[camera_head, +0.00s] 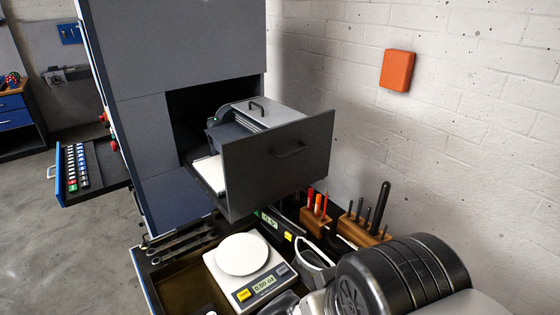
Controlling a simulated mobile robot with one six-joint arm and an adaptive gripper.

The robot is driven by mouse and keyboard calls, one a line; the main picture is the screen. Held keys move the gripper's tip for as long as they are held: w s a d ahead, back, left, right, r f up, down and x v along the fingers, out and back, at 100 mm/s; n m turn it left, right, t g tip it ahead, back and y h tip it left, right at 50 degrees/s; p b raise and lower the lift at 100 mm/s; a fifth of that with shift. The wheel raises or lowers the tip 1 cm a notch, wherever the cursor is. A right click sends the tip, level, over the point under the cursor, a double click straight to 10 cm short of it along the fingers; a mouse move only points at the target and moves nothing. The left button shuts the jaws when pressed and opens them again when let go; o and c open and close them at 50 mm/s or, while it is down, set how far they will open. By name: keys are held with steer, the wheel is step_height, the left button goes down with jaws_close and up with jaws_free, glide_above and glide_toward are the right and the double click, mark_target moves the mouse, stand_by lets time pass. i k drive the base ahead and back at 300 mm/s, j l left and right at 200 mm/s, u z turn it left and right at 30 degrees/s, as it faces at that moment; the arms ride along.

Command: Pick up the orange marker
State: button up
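The orange marker (317,204) stands upright in a small wooden holder (313,224), right of the white scale and below the open grey drawer. Red pens stand close on both sides of it in the same holder. Its lower part is hidden in the holder. I cannot make out my gripper in this view.
A second wooden holder (360,232) with several dark tools stands just right. A digital scale (250,272) sits front left. A dark, ribbed, wheel-like object (410,275) fills the front right. The open grey drawer (285,160) juts out above; a brick wall is behind.

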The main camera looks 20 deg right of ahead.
mark_target(317, 202)
steer(key=i+l+z, duration=0.15)
steer(key=l+z, duration=0.2)
steer(key=u, duration=1.5)
steer(key=z, duration=1.5)
steer(key=i+u, duration=0.1)
steer(key=u, duration=0.3)
steer(key=i+u, duration=0.1)
steer(key=u, duration=0.25)
steer(key=i+u, duration=0.1)
steer(key=u, duration=0.3)
steer(key=k+j+u, duration=0.2)
steer(key=u, duration=0.15)
steer(key=i+l+z, duration=0.25)
steer(key=k, duration=0.05)
